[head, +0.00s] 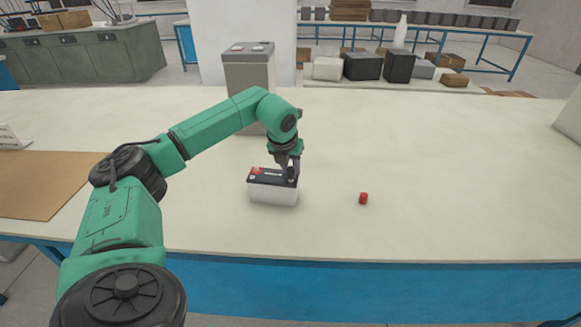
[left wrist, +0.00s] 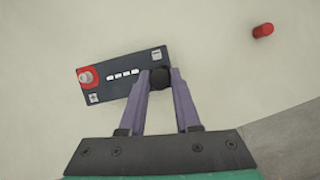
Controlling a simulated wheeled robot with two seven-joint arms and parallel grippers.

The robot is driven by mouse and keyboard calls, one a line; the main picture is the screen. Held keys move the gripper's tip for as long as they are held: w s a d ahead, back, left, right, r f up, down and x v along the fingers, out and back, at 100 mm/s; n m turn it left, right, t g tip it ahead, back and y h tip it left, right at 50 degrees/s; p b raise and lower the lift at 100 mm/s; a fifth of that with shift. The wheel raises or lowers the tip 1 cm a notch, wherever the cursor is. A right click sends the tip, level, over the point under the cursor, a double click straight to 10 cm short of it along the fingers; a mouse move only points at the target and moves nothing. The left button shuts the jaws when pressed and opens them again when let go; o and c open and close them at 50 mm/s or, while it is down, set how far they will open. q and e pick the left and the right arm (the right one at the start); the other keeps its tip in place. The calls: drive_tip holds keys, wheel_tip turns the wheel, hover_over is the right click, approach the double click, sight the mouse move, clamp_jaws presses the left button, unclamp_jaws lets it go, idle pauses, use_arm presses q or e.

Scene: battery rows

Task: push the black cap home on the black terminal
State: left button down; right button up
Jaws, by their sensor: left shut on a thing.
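The battery (head: 273,190), white with a black top, stands on the pale table. Its black top (left wrist: 122,90) shows in the left wrist view, with a bare grey terminal post (left wrist: 86,77) in a red ring at the left end. My left gripper (head: 288,171) points down over the right end of the battery. In the left wrist view, my left gripper (left wrist: 160,84) is shut on the black cap (left wrist: 160,77), at that right end. The black terminal is hidden beneath the cap, and I cannot tell how far down the cap sits. My right gripper is out of view.
A red cap (head: 363,198) sits on the table to the right of the battery. A tall grey box (head: 249,72) stands behind the battery. A brown mat (head: 40,184) lies at the left. The table's right half is mostly clear.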

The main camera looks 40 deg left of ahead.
use_arm(q)
drive_tip(key=shift+f+b, duration=0.4)
drive_tip(key=shift+f, duration=0.25)
idle(0.7)
drive_tip(key=shift+c, duration=0.3)
unclamp_jaws()
drive_tip(key=shift+r+p, duration=2.9)
drive_tip(key=shift+r, duration=0.7)
drive_tip(key=shift+f, duration=0.1)
